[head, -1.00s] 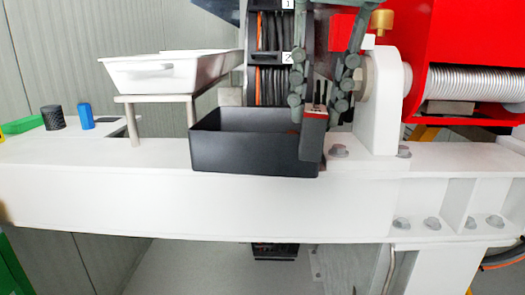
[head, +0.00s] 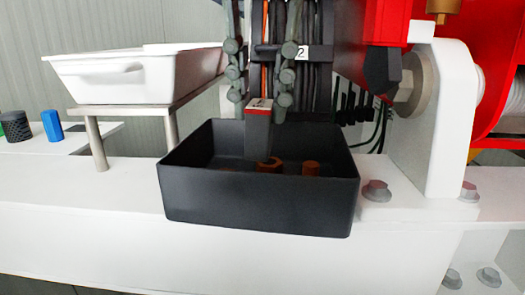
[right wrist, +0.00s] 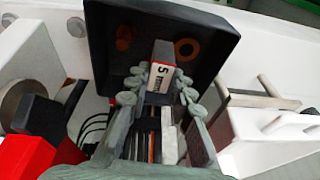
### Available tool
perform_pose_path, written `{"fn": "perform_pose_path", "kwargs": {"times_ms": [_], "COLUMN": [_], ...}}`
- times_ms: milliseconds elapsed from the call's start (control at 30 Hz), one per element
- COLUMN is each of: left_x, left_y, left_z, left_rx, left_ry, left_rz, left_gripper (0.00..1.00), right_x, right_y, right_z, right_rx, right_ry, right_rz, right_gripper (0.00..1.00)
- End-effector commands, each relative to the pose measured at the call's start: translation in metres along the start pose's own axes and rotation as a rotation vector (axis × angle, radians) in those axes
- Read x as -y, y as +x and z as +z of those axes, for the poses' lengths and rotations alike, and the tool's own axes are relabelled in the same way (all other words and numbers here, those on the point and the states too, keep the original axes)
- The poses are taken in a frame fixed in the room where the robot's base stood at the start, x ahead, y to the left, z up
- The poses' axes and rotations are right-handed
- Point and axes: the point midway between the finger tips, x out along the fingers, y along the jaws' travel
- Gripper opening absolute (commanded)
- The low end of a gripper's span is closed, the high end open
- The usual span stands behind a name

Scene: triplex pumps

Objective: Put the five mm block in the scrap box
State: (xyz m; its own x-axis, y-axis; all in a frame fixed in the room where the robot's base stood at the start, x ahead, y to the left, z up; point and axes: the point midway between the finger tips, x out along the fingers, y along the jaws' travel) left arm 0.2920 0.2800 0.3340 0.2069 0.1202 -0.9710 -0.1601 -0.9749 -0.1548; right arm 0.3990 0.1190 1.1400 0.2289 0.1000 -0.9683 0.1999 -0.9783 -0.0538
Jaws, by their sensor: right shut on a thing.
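The five mm block (head: 258,132) is a grey upright block with a red-edged white top; "5 mm" is readable on it in the right wrist view (right wrist: 160,68). My right gripper (head: 259,104) is shut on its upper part, one finger on each side. The scrap box (head: 255,208) is a black open box on the white beam; it also shows in the right wrist view (right wrist: 104,70). The block hangs over the box opening, its lower end overlapping the inside. I cannot tell whether it touches the floor. My left gripper is not in view.
A rusty ring (head: 268,165) and a rusty nut (head: 310,168) lie in the box. A white tray (head: 125,80) on a raised stand is at left. A white bracket (head: 438,120) with bolts stands at right.

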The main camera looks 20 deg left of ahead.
Motion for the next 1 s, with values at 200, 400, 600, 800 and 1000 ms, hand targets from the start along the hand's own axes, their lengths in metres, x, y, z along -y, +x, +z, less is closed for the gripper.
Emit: {"fn": "perform_pose_path", "kwargs": {"times_ms": [200, 400, 600, 800, 1000], "left_x": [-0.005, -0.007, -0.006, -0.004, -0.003], "left_y": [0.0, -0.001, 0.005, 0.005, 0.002], "left_z": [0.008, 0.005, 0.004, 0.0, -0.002], "left_rx": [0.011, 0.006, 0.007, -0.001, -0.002], "left_ry": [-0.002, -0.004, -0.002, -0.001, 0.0], "left_rz": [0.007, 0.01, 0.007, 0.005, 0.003], "left_gripper": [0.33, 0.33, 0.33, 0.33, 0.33], "right_x": [-0.002, -0.003, -0.003, -0.003, -0.003], "right_y": [0.022, 0.046, 0.056, 0.058, 0.059], "right_z": [0.005, 0.011, 0.014, 0.014, 0.015], "right_rx": [0.0, 0.001, -0.001, -0.001, -0.001], "right_ry": [0.002, 0.002, 0.002, 0.002, 0.002], "right_rz": [-0.001, 0.0, -0.002, -0.002, -0.001], "right_gripper": [0.0, 0.0, 0.0, 0.0, 0.39]}}
